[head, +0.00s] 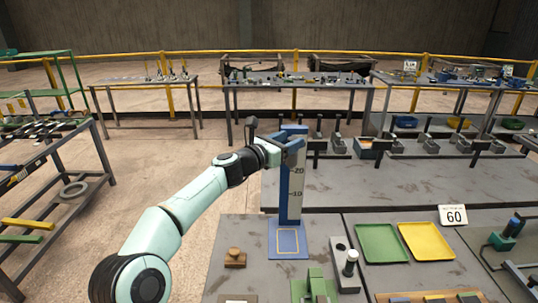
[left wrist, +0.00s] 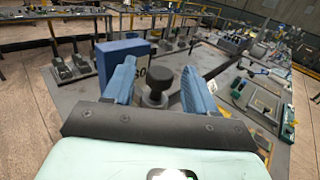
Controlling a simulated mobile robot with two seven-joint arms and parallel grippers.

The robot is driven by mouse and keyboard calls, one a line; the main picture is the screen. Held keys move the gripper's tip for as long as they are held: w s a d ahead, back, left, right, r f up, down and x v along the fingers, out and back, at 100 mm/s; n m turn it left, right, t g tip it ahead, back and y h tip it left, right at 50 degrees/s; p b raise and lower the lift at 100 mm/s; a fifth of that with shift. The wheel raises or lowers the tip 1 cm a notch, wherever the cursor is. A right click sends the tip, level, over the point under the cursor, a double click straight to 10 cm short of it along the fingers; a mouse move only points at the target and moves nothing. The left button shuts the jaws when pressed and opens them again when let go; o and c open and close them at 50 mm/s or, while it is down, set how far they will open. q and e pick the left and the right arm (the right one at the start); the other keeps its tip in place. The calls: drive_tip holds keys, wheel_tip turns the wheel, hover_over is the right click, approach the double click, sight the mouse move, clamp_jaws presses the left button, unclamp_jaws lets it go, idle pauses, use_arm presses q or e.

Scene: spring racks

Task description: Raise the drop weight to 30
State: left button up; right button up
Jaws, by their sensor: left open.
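The drop stand has a pale upright scale (head: 291,195) reading 10 and 20, with a blue top, on a blue base plate (head: 288,241) in the head view. My left gripper (head: 290,144) is high at the upright, above the 20 mark, and hides part of it. In the left wrist view the open blue fingers of my left gripper (left wrist: 160,88) stand on either side of a dark round knob (left wrist: 159,79), apparently the drop weight's, with gaps visible. The stand's blue top (left wrist: 122,61) is just behind the left finger, with a partly hidden number. My right gripper is not in view.
A green tray (head: 382,243) and a yellow tray (head: 425,240) lie to the right, with a "60" card (head: 453,215) behind. A grey block with a white-topped post (head: 348,267) stands close right of the base. Dark clamp fixtures line the bench behind.

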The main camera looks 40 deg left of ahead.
use_arm(q)
drive_tip(key=s+b, duration=0.4)
drive_tip(key=s, duration=0.7)
drive_tip(key=shift+s+a+b, duration=0.15)
drive_tip(key=shift+a+b, duration=0.2)
drive_tip(key=shift+a, duration=0.05)
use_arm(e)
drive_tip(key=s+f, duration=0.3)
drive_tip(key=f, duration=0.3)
